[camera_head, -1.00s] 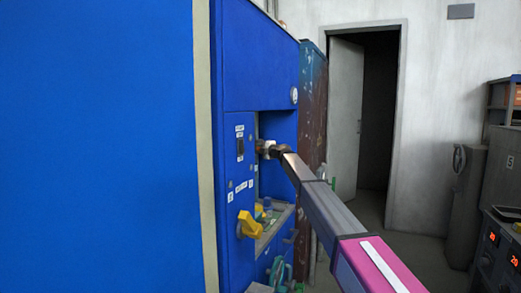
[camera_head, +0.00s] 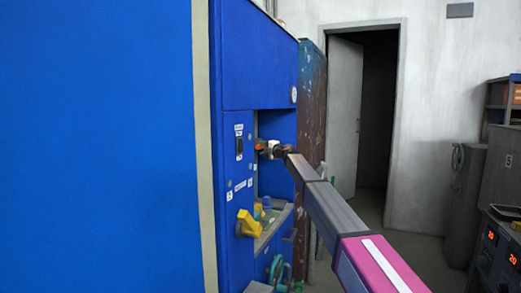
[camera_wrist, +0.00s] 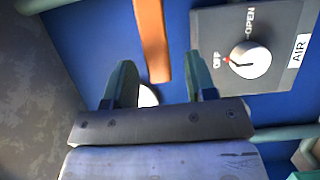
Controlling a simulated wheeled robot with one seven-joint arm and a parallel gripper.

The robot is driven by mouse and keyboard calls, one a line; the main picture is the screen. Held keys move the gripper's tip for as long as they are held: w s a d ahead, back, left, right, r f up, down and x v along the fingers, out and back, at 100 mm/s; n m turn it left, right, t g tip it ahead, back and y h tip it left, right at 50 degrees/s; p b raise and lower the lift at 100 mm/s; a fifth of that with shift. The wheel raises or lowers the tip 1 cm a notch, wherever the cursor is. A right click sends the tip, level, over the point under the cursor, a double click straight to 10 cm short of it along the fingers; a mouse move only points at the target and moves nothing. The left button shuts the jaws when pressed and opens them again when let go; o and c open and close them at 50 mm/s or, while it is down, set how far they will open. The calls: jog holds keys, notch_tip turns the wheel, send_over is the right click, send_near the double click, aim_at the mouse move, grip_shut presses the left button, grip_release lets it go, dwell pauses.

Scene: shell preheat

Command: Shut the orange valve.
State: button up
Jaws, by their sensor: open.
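The orange valve shows in the wrist view as a flat orange handle (camera_wrist: 152,40) that runs down from the top edge. In the head view it is a small orange spot (camera_head: 259,147) in the recess of the blue cabinet, at the tip of my arm. My gripper (camera_wrist: 161,78) is open, with one dark green finger on each side of the handle's lower end in the picture. I cannot tell whether either finger touches it. My gripper also shows small in the head view (camera_head: 268,148). A round white part (camera_wrist: 148,96) shows partly behind the fingers.
An AIR knob (camera_wrist: 247,60) marked OFF and OPEN sits right of the handle. The blue cabinet (camera_head: 234,190) also bears a yellow handle (camera_head: 248,224) and a green valve (camera_head: 279,268) lower down. A doorway (camera_head: 378,120) stands behind; a console (camera_head: 496,255) is at right.

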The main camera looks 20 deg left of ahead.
jog(key=v, duration=0.7)
jog(key=shift+s+d, duration=0.15)
jog(key=shift+d, duration=0.1)
jog(key=s+d+f+m+g+h, duration=0.1)
jog(key=s+d+f+m+h, duration=0.35)
jog(key=d+f, duration=0.65)
jog(key=s+d+f+m+g+h, duration=0.1)
jog(key=s+d+f+m, duration=0.55)
jog(key=d+f, duration=0.45)
jog(key=s+d+f+m+g+h, duration=0.1)
jog(key=s+d+f+m+h, duration=0.4)
jog(key=d+f, duration=0.6)
jog(key=s+d+f+m+g+h, duration=0.2)
jog(key=s+d+f+m, duration=0.5)
jog(key=s+d, duration=0.4)
jog(key=s+d+f+m+g+h, duration=0.3)
jog(key=s+d+f+m, duration=0.4)
jog(key=s, duration=1)
jog(key=d+f, duration=0.3)
jog(key=d, duration=0.2)
jog(key=shift+d+f+m, duration=0.25)
jog(key=shift+d+m, duration=0.1)
jog(key=shift+m, duration=0.05)
